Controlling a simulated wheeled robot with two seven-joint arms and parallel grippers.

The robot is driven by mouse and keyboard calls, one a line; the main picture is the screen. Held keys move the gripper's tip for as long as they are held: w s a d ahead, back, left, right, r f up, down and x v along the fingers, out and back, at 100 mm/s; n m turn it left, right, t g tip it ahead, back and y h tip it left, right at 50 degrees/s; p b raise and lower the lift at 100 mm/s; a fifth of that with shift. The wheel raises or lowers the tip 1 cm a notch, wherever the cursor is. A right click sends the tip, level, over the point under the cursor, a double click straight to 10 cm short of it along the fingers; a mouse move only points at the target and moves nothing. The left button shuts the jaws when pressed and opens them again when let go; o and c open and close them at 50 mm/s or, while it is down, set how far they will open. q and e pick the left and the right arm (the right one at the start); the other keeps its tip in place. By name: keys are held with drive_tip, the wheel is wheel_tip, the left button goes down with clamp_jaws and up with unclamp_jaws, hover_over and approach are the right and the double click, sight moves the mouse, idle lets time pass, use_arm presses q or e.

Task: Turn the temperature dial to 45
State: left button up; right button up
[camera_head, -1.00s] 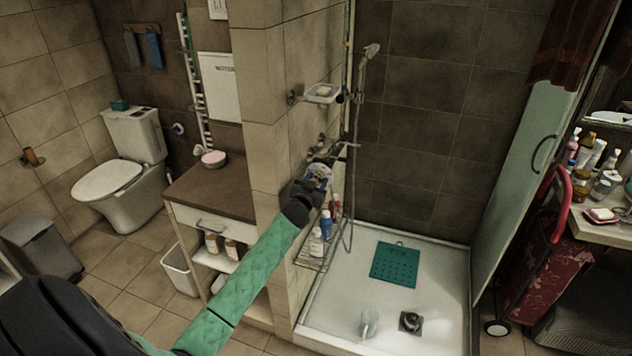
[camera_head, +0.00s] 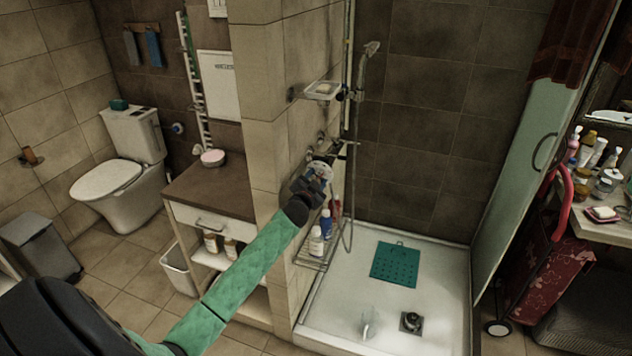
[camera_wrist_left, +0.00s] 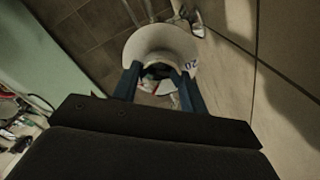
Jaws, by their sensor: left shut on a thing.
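The temperature dial (camera_wrist_left: 150,38) is a pale round disc in the left wrist view. A dark number, which looks like 20, shows near its right edge; no pointer or 45 mark can be made out. My left gripper (camera_wrist_left: 157,80) has its two dark blue fingers on either side of the dial's middle and is shut on it. In the head view my left gripper (camera_head: 314,178) is at the shower wall, below the metal tap fittings (camera_head: 340,148), and covers much of the dial (camera_head: 322,166). My right gripper is not in view.
A soap dish (camera_head: 322,91) is on the wall above. A wire shelf with several bottles (camera_head: 316,242) is just below my gripper. The shower hose (camera_head: 348,215) hangs close on the right. The shower tray (camera_head: 345,290) holds a teal mat (camera_head: 395,262) and a clear glass.

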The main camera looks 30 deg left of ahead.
use_arm(q)
drive_tip(key=shift+f+m, duration=0.1)
drive_tip(key=shift+m, duration=0.6)
drive_tip(key=shift+d+m, duration=0.1)
drive_tip(key=shift+m, duration=1.2)
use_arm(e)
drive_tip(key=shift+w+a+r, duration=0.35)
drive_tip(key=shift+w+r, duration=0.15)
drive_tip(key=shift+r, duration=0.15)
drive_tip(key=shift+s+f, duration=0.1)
use_arm(q)
drive_tip(key=o, duration=1)
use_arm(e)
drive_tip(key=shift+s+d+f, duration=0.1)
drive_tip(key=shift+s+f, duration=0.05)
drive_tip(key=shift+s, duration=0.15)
use_arm(q)
drive_tip(key=shift+s+b, duration=0.1)
drive_tip(key=shift+b, duration=0.25)
